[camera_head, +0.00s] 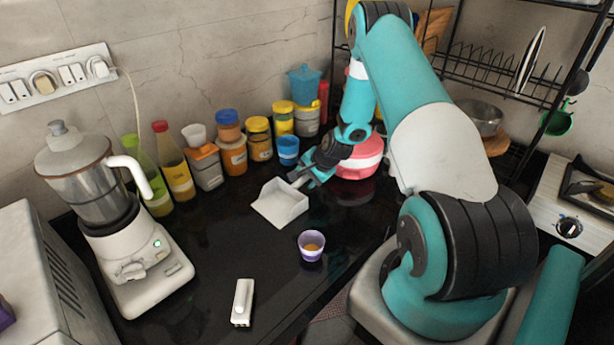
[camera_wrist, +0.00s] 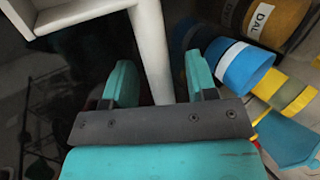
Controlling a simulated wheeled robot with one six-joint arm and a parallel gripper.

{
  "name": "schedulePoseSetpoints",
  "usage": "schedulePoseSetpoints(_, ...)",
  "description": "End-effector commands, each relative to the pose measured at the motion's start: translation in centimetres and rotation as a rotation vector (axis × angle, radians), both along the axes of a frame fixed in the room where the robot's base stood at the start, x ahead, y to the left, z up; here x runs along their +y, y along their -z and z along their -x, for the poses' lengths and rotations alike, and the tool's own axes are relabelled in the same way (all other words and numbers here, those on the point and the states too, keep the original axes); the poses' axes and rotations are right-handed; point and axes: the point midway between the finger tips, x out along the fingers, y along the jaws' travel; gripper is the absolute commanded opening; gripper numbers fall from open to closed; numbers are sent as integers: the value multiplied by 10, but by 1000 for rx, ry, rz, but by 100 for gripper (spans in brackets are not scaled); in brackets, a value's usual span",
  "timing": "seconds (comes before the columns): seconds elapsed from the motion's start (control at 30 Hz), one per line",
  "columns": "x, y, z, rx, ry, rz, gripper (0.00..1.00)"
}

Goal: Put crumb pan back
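The white crumb pan (camera_head: 280,203) lies on the dark counter near its middle, its handle pointing toward the back right. In the wrist view, a corner of the pan (camera_wrist: 75,17) shows at the upper left, and its pale handle runs down between my fingers. My gripper (camera_head: 309,178) is low over the counter at the handle end. Its two teal fingers (camera_wrist: 158,58) stand on either side of the handle, with a narrow gap visible on each side. The gripper looks open and not closed on the handle.
Jars and bottles (camera_head: 232,152) line the wall, with a blue cup (camera_head: 288,150) close behind my gripper. A pink-red container (camera_head: 360,160) stands just right of it. A purple cup (camera_head: 311,245), a small white device (camera_head: 242,302) and a blender (camera_head: 110,220) stand nearer. Counter left of the pan is clear.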

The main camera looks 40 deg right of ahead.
Motion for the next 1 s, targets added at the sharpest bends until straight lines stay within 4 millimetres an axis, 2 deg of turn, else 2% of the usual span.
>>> schedulePoseSetpoints(0.17, 0, -1, 1, 0, 0, 0, 52)
schedulePoseSetpoints(0.37, -4, -22, 15, -2, 3, 2, 52)
schedulePoseSetpoints(0.8, -13, -110, 71, -3, 3, 4, 52)
schedulePoseSetpoints(1.0, -16, -136, 88, -2, 1, 1, 52)
